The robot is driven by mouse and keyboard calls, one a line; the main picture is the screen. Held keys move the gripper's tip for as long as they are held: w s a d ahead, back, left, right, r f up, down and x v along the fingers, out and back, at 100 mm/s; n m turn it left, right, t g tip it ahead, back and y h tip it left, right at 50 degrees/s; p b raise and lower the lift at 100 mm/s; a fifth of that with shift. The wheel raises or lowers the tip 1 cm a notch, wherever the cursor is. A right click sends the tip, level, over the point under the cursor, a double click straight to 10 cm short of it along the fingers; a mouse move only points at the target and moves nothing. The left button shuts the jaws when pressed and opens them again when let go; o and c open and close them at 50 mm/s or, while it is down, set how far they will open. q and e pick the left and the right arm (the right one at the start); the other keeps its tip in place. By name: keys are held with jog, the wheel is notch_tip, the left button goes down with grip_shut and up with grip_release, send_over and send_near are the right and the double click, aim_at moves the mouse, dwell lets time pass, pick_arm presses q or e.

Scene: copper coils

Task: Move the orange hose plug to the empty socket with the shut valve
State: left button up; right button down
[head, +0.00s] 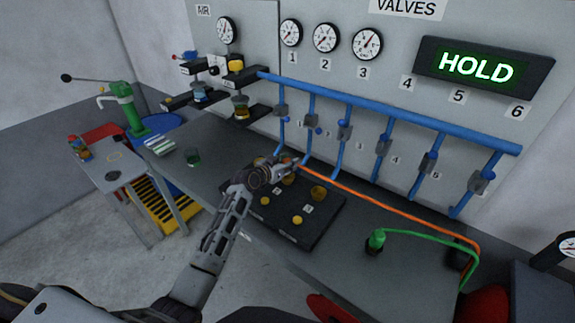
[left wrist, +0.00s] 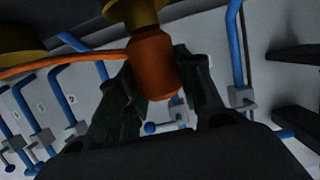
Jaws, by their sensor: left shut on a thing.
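My left gripper (head: 290,167) reaches over the far side of a dark socket board (head: 325,228) on the bench. In the left wrist view its fingers are shut around the orange hose plug (left wrist: 153,66). A brass fitting (left wrist: 146,18) lines up with the plug's end there; I cannot tell whether the plug is seated in it. The orange hose (head: 385,203) runs right from the gripper. Brass sockets show on the board, such as one at the right (head: 318,193) and one at the front (head: 297,220). Valves (head: 383,147) hang on blue pipes behind; their handle positions are too small to tell.
A green plug (head: 376,239) with a green hose stands on the bench right of the board. A blue manifold (head: 400,116) spans the back wall. A sign (head: 476,67) reads HOLD. The front right bench surface is clear.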

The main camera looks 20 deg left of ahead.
pick_arm(q)
jog(key=shift+f, duration=0.45)
jog(key=shift+f, duration=0.35)
jog(key=o, duration=1.1)
jog(key=shift+r, duration=0.1)
jog(key=shift+r, duration=0.35)
jog(key=shift+v, duration=1.35)
jog(key=v, duration=0.9)
jog(key=shift+b, duration=0.3)
jog(key=shift+s, duration=0.15)
